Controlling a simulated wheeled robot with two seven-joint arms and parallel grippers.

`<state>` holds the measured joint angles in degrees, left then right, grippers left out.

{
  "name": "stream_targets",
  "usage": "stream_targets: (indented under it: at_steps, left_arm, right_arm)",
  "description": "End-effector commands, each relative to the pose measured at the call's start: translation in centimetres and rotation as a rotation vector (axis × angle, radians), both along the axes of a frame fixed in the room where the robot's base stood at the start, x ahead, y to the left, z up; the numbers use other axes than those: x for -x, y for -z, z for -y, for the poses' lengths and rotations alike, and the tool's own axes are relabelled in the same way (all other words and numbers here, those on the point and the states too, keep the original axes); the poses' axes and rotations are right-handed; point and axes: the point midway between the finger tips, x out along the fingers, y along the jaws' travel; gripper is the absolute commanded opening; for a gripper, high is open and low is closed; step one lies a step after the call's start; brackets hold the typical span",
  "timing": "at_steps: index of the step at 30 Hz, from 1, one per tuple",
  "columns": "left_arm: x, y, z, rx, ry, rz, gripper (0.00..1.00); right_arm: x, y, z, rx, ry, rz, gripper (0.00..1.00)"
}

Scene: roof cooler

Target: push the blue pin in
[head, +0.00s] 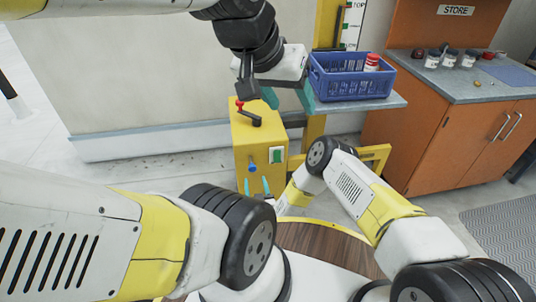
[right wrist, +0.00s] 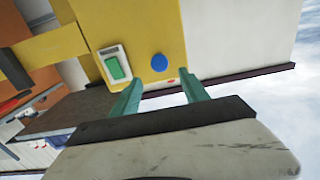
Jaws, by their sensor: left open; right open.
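The blue pin (head: 252,168) sticks out of the front face of a yellow box (head: 246,140). In the right wrist view the pin (right wrist: 159,63) shows as a round blue head beside a green switch (right wrist: 118,67) on a white plate. My right gripper (head: 257,186) is open and empty, its teal fingers just below the pin in the head view. In its wrist view the pin lies beyond the fingertips, between their lines; contact is not visible. My left gripper (head: 287,97) is open and empty, above and right of the box, near the crank.
A red-knobbed crank (head: 250,115) sits on the box top.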

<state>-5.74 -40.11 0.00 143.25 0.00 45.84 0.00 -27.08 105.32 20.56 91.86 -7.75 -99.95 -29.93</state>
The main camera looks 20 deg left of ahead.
Motion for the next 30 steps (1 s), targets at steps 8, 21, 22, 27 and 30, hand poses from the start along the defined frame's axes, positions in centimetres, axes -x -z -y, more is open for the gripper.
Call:
stream_targets:
  at_steps: [8,21,22,27,30]
  left_arm:
    - [0.0,0.0,0.0,0.0,0.0,0.0,0.58]
    - [0.0,0.0,0.0,0.0,0.0,0.0,0.58]
    - [0.0,0.0,0.0,0.0,0.0,0.0,0.58]
    - [0.0,0.0,0.0,0.0,0.0,0.0,0.58]
    - [0.0,0.0,0.0,0.0,0.0,0.0,0.58]
  right_arm:
    - [-2.2,0.2,-1.4,-0.004,0.007,0.006,0.53]
    - [-6.3,0.2,-3.9,-0.002,0.004,0.003,0.53]
    - [-6.3,0.2,-4.0,-0.002,0.004,0.003,0.53]
    - [-6.3,0.2,-4.0,-0.002,0.004,0.003,0.53]
    - [-6.3,0.2,-4.0,-0.002,0.004,0.003,0.39]
